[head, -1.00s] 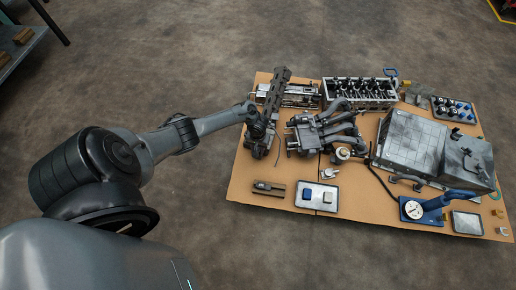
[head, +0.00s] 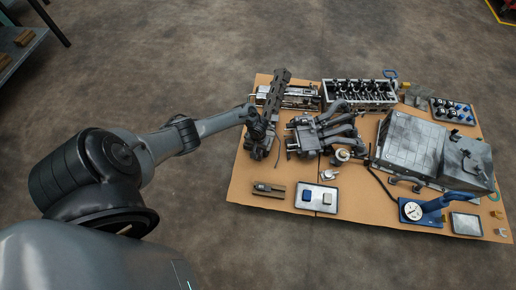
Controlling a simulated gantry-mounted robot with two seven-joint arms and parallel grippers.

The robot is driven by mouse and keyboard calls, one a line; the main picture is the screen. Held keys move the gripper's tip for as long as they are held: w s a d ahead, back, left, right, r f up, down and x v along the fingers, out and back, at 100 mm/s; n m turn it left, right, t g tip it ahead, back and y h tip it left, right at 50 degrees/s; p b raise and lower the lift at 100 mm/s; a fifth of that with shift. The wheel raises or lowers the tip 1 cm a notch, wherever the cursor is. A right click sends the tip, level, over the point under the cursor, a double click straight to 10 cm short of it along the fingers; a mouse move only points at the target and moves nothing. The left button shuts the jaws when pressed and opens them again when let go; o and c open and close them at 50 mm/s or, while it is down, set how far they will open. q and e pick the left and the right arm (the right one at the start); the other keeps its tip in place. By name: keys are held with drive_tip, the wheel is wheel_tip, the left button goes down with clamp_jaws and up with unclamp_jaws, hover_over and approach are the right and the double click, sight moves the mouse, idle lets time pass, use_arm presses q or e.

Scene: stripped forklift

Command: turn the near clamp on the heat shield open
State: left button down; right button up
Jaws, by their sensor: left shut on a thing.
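My left gripper (head: 262,140) is at the near end of a long dark ribbed part (head: 277,93), which I take to be the heat shield, at the left of the brown board. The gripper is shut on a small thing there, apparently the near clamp. The clamp itself is hidden behind the dark wrist and fingers, so I cannot tell how far it is turned. My right gripper is not in view.
A grey pipe manifold (head: 333,130) lies close to the right of the gripper. A cylinder head (head: 359,93) stands behind it. Nearer are a tray (head: 325,205) with small parts and a dark block (head: 269,190). The brown board (head: 243,195) is bare at front left.

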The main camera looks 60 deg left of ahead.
use_arm(q)
drive_tip(key=shift+r+m+p, duration=0.1)
drive_tip(key=shift+m+p, duration=0.55)
drive_tip(key=shift+m, duration=0.45)
drive_tip(key=shift+m+p, duration=0.3)
drive_tip(key=shift+m, duration=0.6)
drive_tip(key=m, duration=0.4)
drive_tip(key=shift+m+p, duration=0.3)
drive_tip(key=shift+p, duration=0.05)
drive_tip(key=m, duration=0.4)
drive_tip(key=shift+m, duration=2.2)
drive_tip(key=c, duration=1.2)
unclamp_jaws()
